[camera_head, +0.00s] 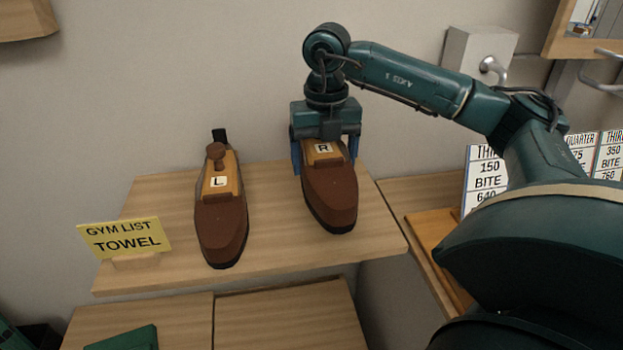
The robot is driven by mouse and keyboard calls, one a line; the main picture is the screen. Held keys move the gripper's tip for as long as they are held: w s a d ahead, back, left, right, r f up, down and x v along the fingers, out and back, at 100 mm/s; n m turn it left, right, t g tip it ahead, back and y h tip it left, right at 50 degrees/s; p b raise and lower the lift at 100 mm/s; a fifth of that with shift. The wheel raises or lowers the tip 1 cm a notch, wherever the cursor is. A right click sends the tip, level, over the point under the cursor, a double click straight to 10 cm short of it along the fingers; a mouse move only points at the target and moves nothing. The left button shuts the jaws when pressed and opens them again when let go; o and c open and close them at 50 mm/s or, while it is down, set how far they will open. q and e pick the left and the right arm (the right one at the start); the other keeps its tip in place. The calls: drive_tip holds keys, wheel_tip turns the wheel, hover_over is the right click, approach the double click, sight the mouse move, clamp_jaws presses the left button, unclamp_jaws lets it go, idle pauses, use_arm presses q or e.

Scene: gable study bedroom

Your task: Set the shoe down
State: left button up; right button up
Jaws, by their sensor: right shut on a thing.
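The brown shoe marked R (331,192) has a dark sole and a wooden block with a white R label in its opening. My right gripper (325,162) comes down over its heel end from above, one finger on each side, and is shut on it. The shoe is over the right part of the wooden shelf top (275,230); I cannot tell whether its sole touches the wood. A matching shoe marked L (220,225) stands to its left, apart from it, with a wooden knob at its heel end. My left gripper is not in view.
A yellow card (124,238) reading "GYM LIST TOWEL" stands at the shelf's left end. Bare wood shows between the shoes. A lower wooden surface (290,320) lies in front. Printed number cards (486,180) stand at the right behind my arm.

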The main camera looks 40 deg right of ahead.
wheel_tip(320, 180, down, 4)
drive_tip(key=shift+f, duration=0.2)
drive_tip(key=shift+f, duration=0.2)
drive_tip(key=o, duration=1.2)
drive_tip(key=shift+o, duration=0.2)
